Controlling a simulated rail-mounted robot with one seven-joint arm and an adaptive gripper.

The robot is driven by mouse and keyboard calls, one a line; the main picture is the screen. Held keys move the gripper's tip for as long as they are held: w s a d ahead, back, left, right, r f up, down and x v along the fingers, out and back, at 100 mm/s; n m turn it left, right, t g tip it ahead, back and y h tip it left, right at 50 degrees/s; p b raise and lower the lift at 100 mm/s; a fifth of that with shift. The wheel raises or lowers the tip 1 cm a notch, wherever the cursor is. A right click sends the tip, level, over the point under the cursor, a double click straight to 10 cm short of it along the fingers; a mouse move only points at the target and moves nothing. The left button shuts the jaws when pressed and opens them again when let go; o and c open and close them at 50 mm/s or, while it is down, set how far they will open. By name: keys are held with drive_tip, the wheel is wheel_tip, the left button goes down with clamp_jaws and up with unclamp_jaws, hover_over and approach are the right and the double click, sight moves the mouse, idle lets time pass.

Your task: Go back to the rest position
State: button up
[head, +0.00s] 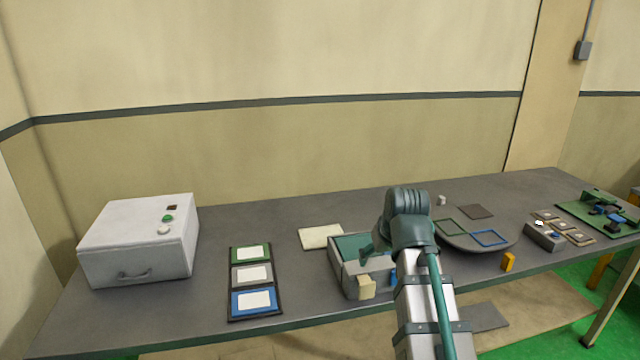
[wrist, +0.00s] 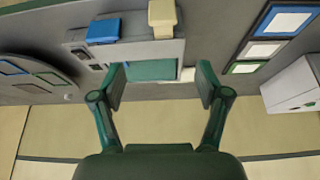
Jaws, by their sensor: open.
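My gripper (wrist: 160,88) is open and empty in the wrist view, its two green fingers spread apart. In the head view my arm reaches up from the bottom right of centre, and its end hides part of the grey box (head: 349,283). That box has a green inner surface (wrist: 152,70), seen between my fingers in the wrist view. A cream block (head: 367,287) and a blue block (wrist: 103,31) sit at the box's front side. The fingertips do not show clearly in the head view.
A white box (head: 135,245) stands at the left. Beside it lies a dark board with green, grey and blue cards (head: 254,282). A round grey plate (head: 455,238) with coloured outlines is right of my arm.

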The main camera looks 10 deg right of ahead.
drive_tip(key=s+a+f+m+g, duration=0.1)
drive_tip(key=s+f+g, duration=0.3)
drive_tip(key=f, duration=1.5)
drive_tip(key=s+a+f+m+g, duration=0.1)
drive_tip(key=s+f, duration=0.5)
drive_tip(key=f, duration=1.2)
drive_tip(key=s+f+g, duration=0.2)
drive_tip(key=s+f, duration=0.5)
drive_tip(key=s, duration=0.3)
drive_tip(key=s+a+f+g, duration=0.1)
drive_tip(key=s+f+g, duration=0.1)
drive_tip(key=s+f, duration=0.5)
drive_tip(key=s+a+f+n+g, duration=0.1)
drive_tip(key=s+f, duration=0.6)
drive_tip(key=s, duration=0.7)
drive_tip(key=shift+s+a+f+g, duration=0.15)
drive_tip(key=shift+s+f+g, duration=0.15)
drive_tip(key=shift+g, duration=0.6)
